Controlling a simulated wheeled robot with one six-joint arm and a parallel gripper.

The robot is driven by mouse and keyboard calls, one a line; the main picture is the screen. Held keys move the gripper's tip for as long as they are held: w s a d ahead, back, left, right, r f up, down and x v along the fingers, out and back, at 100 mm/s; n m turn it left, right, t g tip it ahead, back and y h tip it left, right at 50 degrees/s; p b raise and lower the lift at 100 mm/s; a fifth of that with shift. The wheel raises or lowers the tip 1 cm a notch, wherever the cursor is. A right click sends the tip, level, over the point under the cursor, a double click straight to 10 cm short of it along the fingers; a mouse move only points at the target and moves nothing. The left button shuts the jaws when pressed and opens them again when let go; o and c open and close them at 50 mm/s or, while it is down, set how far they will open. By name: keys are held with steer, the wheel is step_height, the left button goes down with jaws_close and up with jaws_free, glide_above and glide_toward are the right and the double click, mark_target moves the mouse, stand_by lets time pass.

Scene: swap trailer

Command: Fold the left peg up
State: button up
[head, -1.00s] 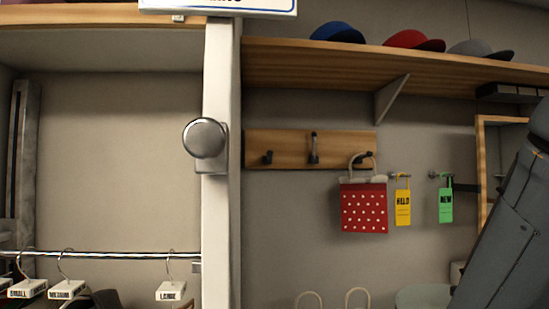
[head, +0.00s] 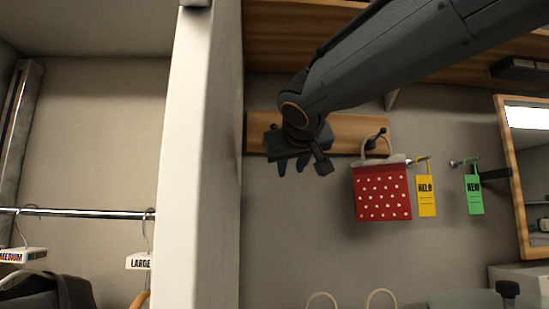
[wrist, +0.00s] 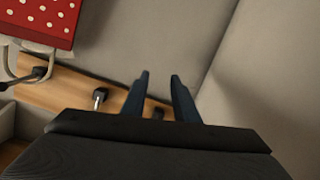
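The wooden peg rail (head: 345,128) is on the wall, partly covered by my arm in the head view. In the wrist view, which looks upside down, the dark left peg (wrist: 158,113) shows between the fingers of my gripper (wrist: 160,78). The fingers are open; contact with the peg cannot be told. In the head view my gripper (head: 292,168) is at the rail's left part, fingers pointing down, and the left peg cannot be clearly made out. The middle peg (wrist: 100,98) is beside the fingers. The right peg (head: 377,137) carries a red dotted bag (head: 382,192).
A white post (head: 205,150) stands close to the left of the rail. Yellow (head: 427,195) and green (head: 474,195) tags hang to the right of the bag. A wooden shelf (head: 290,40) runs above. A mirror (head: 530,150) is at the far right.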

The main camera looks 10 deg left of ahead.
mark_target(274, 126)
steer(key=s+a+r, duration=0.1)
steer(key=r, duration=0.2)
steer(key=s+a+r+t+y+b, duration=0.1)
steer(key=r, duration=0.3)
steer(key=s+r+t+b, duration=0.1)
steer(key=s+r, duration=0.1)
steer(key=r, duration=0.1)
steer(key=shift+a+r+y, duration=0.25)
steer(key=shift+a+y, duration=0.15)
steer(key=shift+w+a+r, duration=0.1)
steer(key=shift+w+r, duration=0.05)
steer(key=shift+w, duration=0.2)
steer(key=p+x, duration=0.2)
steer(key=x, duration=0.5)
steer(key=shift+r, duration=0.1)
jaws_close()
